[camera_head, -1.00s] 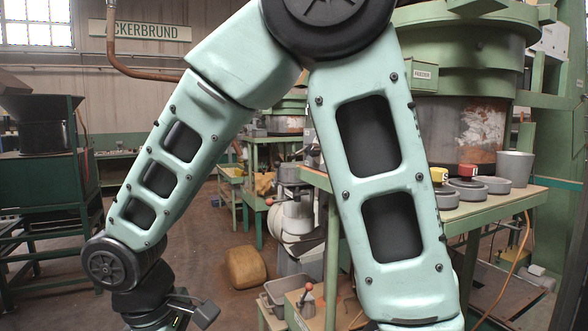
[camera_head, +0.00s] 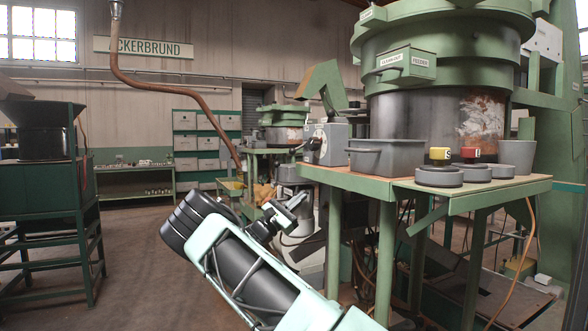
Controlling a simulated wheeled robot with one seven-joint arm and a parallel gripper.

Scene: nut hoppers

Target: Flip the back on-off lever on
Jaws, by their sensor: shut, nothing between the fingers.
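My gripper (camera_head: 298,200) is shut and empty. It shows small at the end of my arm, left of the green table's legs, at about the height of the grey machine behind it. Whether the gripper touches anything is also unclear.
The green table (camera_head: 385,189) holds a grey bin (camera_head: 386,160), a grey box with a dial (camera_head: 331,144) and round dishes with yellow (camera_head: 440,154) and red (camera_head: 470,154) blocks. The big green feeder drum (camera_head: 440,65) stands behind. Floor at left is open.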

